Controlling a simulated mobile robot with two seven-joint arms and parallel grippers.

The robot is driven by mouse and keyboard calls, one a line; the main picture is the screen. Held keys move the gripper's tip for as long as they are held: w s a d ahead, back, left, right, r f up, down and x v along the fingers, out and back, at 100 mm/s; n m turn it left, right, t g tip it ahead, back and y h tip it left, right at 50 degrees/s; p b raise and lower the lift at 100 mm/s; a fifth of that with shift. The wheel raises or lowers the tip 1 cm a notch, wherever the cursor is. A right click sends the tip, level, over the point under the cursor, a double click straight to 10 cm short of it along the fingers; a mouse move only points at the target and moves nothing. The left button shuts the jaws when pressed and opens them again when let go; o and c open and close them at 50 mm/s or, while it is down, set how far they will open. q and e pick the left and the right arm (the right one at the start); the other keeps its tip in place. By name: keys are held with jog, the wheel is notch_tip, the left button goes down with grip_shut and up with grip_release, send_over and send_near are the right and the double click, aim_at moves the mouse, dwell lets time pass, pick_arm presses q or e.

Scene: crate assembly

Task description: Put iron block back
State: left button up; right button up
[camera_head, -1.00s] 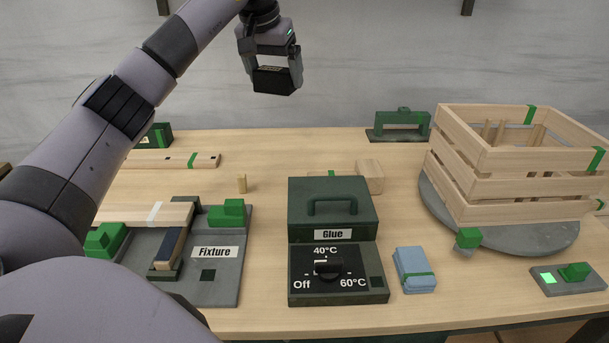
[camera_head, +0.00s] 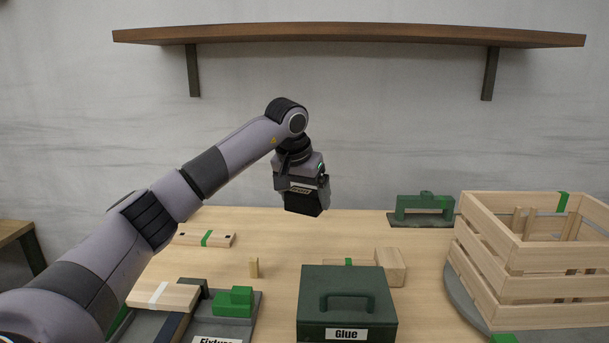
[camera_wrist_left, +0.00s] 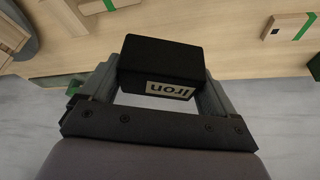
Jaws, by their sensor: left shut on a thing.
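The iron block (camera_wrist_left: 160,62) is a black block with a white label reading "Iron". My left gripper (camera_wrist_left: 158,85) is shut on it, with a finger on each side in the left wrist view. In the head view my left gripper (camera_head: 303,188) holds the block (camera_head: 303,202) in the air near the back edge of the table, in front of the wall. My right gripper is not in view.
A brown shelf (camera_head: 350,35) hangs on the wall above.

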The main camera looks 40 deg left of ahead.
pick_arm(q)
notch_tip(320, 180, down, 10)
jog(key=shift+f, duration=0.2)
dwell(0.4)
jog(key=shift+f, duration=0.4)
jog(key=shift+f, duration=0.2)
